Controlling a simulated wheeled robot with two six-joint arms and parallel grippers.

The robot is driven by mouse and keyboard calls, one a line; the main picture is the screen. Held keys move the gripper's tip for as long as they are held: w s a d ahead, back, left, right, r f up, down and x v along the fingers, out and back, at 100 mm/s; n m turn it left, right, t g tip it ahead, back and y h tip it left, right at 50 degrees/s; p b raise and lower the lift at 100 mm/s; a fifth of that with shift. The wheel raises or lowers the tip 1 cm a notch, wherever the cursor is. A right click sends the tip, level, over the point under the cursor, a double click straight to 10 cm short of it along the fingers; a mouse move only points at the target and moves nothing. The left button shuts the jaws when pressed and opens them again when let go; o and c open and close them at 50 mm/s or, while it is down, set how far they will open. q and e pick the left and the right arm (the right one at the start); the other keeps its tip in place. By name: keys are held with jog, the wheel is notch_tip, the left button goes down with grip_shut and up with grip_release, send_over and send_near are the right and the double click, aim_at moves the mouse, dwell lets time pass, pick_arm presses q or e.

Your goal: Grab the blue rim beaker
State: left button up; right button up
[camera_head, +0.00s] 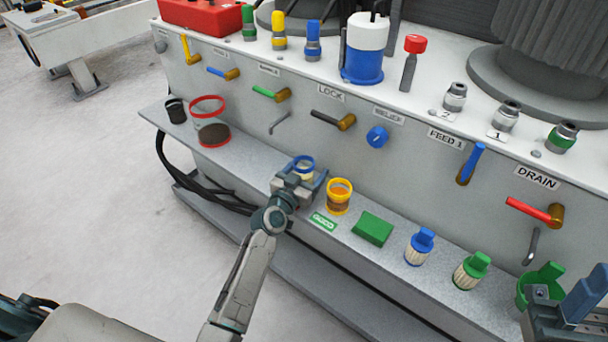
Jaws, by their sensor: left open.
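The blue rim beaker (304,163) stands on the grey shelf, a clear cup with a blue ring at its top and pale contents. My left gripper (305,184) is at the beaker, its open fingers reaching in from the front and hiding its lower part. I cannot tell whether the fingers touch it. My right gripper (575,308) shows only in part at the lower right corner, close to a green scoop-like item, and its jaw state is unclear.
A yellow rim beaker (339,196) stands just right of the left gripper. A red rim beaker (208,106) is further left. A green block (372,229), a blue-topped brush (419,246) and a green-topped brush (471,270) line the shelf. Handles protrude from the panel above.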

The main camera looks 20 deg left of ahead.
pick_arm(q)
jog(key=c, duration=1.1)
jog(key=shift+c, duration=0.2)
jog(key=shift+r, duration=0.15)
